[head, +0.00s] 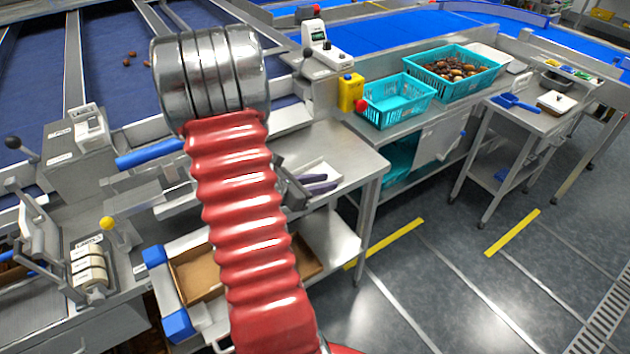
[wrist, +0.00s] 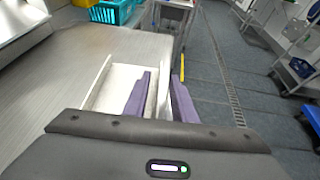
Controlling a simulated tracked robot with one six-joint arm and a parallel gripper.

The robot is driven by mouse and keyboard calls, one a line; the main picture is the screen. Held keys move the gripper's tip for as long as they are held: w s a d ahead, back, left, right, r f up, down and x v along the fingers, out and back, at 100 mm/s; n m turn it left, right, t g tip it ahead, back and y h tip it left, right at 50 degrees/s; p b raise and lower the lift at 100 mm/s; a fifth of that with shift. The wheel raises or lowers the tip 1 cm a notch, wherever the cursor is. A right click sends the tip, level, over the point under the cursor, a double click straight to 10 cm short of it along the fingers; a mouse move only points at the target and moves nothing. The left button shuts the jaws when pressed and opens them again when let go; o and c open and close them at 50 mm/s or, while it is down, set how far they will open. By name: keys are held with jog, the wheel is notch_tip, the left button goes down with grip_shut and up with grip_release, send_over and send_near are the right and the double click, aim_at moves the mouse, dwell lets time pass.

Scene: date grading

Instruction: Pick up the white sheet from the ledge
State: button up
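A white, flat, sheet-like piece with a raised edge (wrist: 103,92) lies on the steel surface, left of and partly behind my gripper's fingers in the wrist view. It also shows as a small white shape (head: 319,170) on the steel table in the head view. I cannot tell for sure whether it is a loose sheet or a shallow tray. My gripper (wrist: 160,82) has two purple fingers standing apart, with a pale strip visible between them; contact cannot be told. In the head view my gripper (head: 320,184) is low over the table's right part, partly hidden by my red-sleeved arm.
A cardboard tray (head: 193,282) sits on the lower shelf.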

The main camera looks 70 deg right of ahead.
jog(key=shift+x, duration=0.8)
jog(key=shift+c, duration=0.2)
grip_shut()
